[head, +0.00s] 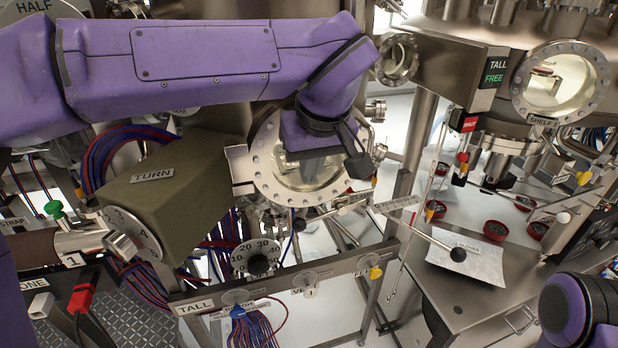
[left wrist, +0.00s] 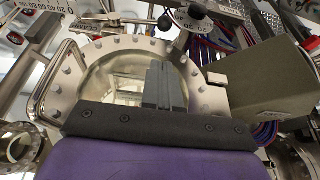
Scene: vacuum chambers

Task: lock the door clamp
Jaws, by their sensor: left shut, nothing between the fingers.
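The round chamber door (head: 262,172), with a bolted metal rim and a glass window, is at the middle of the head view. It also fills the middle of the left wrist view (left wrist: 90,52). My left gripper (left wrist: 165,70) is shut and empty, its two grey fingers together in front of the door's window. Contact with the door cannot be told. Metal fittings sit at the door's right rim in the head view; which is the clamp is unclear. My right gripper is out of view.
An olive TURN box (head: 170,195) stands left of the door. A dial (head: 255,260) and a TALL panel rail (head: 290,281) lie below. A ball-ended lever (head: 457,254) reaches over the right-hand bench, which holds a paper sheet (head: 470,262). Cable bundles hang at left.

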